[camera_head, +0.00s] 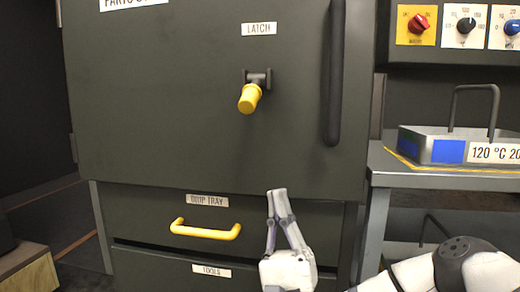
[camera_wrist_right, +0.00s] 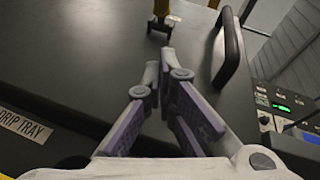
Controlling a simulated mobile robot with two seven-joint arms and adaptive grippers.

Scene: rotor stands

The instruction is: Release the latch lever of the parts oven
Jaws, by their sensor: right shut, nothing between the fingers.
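The parts oven's dark door (camera_head: 170,120) is closed and fills the middle of the head view. Its latch lever (camera_head: 249,98) has a yellow grip on a dark mount, under a label reading LATCH. The grip points down and toward me, slightly left. In the wrist view the lever (camera_wrist_right: 163,20) is at the top edge, partly cut off. My right gripper (camera_head: 277,191) is shut and empty, below the latch and apart from it, in front of the door's lower edge. It also shows in the right wrist view (camera_wrist_right: 159,62). My left gripper is not in view.
A long dark vertical handle (camera_head: 335,75) runs down the door's right side. A drip tray drawer with a yellow handle (camera_head: 205,231) sits below. At right, a metal table (camera_head: 440,178) holds a tray (camera_head: 415,146) under a panel of knobs (camera_head: 466,27).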

